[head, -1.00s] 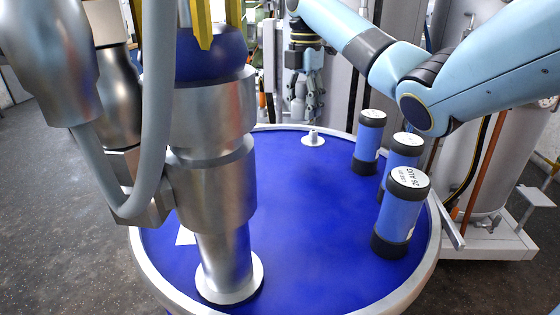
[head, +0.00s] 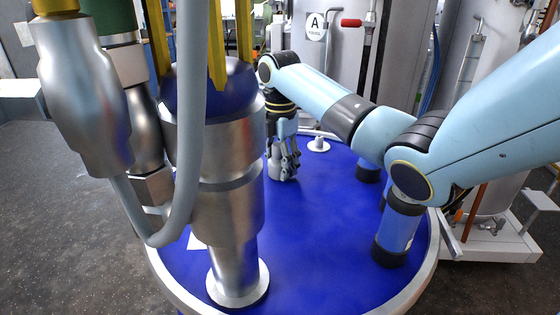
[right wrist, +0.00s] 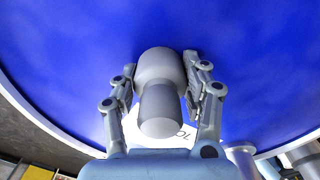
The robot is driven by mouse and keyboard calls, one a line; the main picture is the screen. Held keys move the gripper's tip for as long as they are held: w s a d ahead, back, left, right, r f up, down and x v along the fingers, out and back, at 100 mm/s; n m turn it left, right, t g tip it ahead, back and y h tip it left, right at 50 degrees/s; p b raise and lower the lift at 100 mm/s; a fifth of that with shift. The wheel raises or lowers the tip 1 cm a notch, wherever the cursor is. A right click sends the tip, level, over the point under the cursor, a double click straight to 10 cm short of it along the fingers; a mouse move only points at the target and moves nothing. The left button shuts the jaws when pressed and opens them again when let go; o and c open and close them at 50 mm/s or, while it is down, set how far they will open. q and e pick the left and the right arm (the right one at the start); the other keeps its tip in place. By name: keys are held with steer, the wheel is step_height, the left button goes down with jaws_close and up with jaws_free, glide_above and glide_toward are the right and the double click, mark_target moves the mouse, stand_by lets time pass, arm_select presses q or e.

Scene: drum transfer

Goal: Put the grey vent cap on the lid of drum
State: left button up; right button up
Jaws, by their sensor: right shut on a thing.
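My right gripper (head: 286,170) is over the blue drum lid (head: 310,235), just left of a small white flanged fitting. It is shut on the grey vent cap (head: 280,168), which hangs between its fingers. In the right wrist view the vent cap (right wrist: 160,75) sits between both fingers (right wrist: 162,88), with the blue lid (right wrist: 75,50) behind it. The cap's lower end looks close to the lid; I cannot tell whether it touches. My left gripper is out of view.
A large metal fitting (head: 228,205) with a grey hose stands on the lid at left. The small white fitting (head: 319,145) is near the back rim. The lid's middle is clear.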

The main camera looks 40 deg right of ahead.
steer(key=shift+f, duration=0.1)
steer(key=o, duration=1.2)
steer(key=shift+c, duration=0.2)
step_height(320, 180, up, 8)
steer(key=shift+f+b, duration=0.15)
steer(key=shift+b, duration=0.5)
step_height(320, 180, up, 4)
steer(key=p, duration=0.3)
steer(key=shift+f, duration=0.15)
steer(key=shift+r+p, duration=0.5)
steer(key=shift+p, duration=0.2)
steer(key=shift+f, duration=0.15)
